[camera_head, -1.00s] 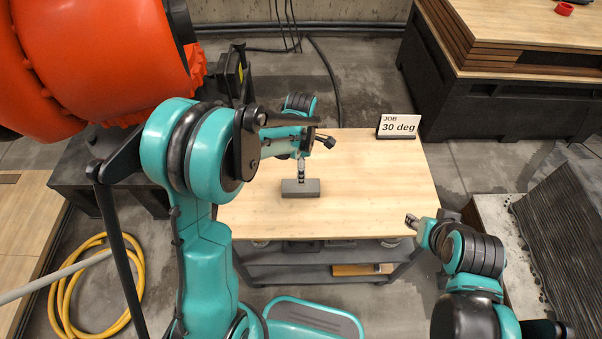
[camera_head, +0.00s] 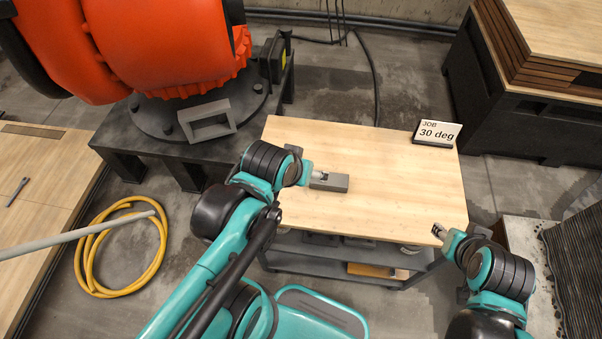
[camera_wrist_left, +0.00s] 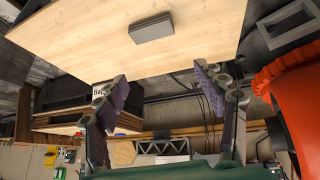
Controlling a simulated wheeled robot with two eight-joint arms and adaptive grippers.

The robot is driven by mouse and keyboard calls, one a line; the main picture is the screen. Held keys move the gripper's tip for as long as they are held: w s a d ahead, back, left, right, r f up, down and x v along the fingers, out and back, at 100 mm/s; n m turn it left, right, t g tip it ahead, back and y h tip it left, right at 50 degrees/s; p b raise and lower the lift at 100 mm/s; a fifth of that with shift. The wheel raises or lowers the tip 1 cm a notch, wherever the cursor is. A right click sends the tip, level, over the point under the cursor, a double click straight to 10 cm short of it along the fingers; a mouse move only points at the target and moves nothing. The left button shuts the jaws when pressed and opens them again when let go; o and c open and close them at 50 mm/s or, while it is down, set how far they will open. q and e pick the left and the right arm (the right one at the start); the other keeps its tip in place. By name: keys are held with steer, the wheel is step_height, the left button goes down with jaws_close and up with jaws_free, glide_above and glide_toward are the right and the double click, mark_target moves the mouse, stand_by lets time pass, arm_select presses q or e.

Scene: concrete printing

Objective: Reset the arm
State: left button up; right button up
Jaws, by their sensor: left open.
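My left arm is drawn back low over the left side of the wooden table (camera_head: 400,160). Its gripper (camera_head: 322,175) overlaps the left end of a dark grey block (camera_head: 337,183) in the head view. In the left wrist view the gripper (camera_wrist_left: 160,80) is open with nothing between its fingers, and the grey block (camera_wrist_left: 152,27) lies on the table apart from them. My right gripper (camera_head: 439,231) is at the table's right front edge, too small to tell whether it is open or shut.
A sign reading "JOB 30 deg" (camera_head: 437,133) stands at the table's back right. A big orange machine (camera_head: 150,45) on a dark base is at the back left, with a grey rectangular frame (camera_head: 207,121) by it. A yellow hose (camera_head: 90,270) lies on the floor.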

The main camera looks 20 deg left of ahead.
arm_select(q)
steer(key=shift+s+f+m+t, duration=0.15)
steer(key=shift+s+m+t, duration=0.15)
steer(key=shift+s+m, duration=0.35)
steer(key=shift+w, duration=0.15)
step_height(320, 180, down, 5)
steer(key=b, duration=0.4)
steer(key=shift+r+b, duration=0.2)
steer(key=shift+b, duration=0.1)
